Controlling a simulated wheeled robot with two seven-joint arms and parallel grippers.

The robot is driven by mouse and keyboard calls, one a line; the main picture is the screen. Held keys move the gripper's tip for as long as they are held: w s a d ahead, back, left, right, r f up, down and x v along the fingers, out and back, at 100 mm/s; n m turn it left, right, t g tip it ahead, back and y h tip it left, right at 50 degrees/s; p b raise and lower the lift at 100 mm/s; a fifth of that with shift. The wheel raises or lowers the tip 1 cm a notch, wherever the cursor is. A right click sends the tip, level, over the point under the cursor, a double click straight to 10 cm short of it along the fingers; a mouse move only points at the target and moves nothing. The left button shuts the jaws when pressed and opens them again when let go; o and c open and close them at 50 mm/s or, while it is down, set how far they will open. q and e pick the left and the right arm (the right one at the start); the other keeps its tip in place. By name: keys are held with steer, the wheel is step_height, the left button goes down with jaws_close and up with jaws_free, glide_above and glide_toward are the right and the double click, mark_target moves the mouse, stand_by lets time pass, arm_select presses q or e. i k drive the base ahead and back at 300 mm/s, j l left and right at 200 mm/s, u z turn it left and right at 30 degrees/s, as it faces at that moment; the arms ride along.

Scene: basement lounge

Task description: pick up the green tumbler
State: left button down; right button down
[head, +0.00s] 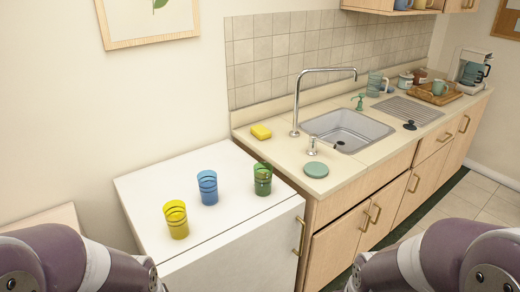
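The green tumbler (263,180) stands upright on the white cabinet top (150,186), near its right edge beside the wooden counter unit. It is see-through green with dark bands. A blue tumbler (208,188) stands to its left, and a yellow tumbler (176,220) stands nearer and further left. Parts of my two arms show at the bottom left and bottom right corners. Neither gripper is in view.
The counter with a sink (345,131) and tall faucet (297,100) rises just right of the white top. A yellow sponge (261,132) and a round green disc (316,170) lie on it. The white top's left and back areas are clear.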

mark_target(262, 171)
steer(key=i+z, duration=0.35)
steer(key=i, duration=0.7)
